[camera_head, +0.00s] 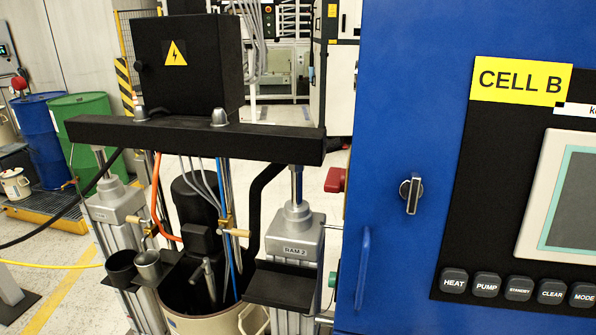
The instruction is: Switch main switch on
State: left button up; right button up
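A blue control cabinet (395,90) with a yellow "CELL B" label fills the right side of the head view. A grey rotary handle (411,194) sits on its front, its grip close to upright and slightly tilted. I see no marking beside it, so I cannot tell if it is on or off. A red part (334,180) shows at the cabinet's left side, seen from the side; its setting cannot be told. No label reads main switch. Neither of my grippers is in view.
The cabinet has a blue pull handle (362,268), a row of buttons (518,288) and a partly cut-off screen (575,195). The drum pump's black crossbeam (190,138) and black box (188,62) stand at left. Blue (45,135) and green (82,125) drums stand behind.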

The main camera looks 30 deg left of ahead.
aim_at(334, 183)
jog(key=j, duration=0.8)
jog(key=k+j+z, duration=0.3)
jog(key=k+z, duration=0.35)
jog(key=i, duration=0.4)
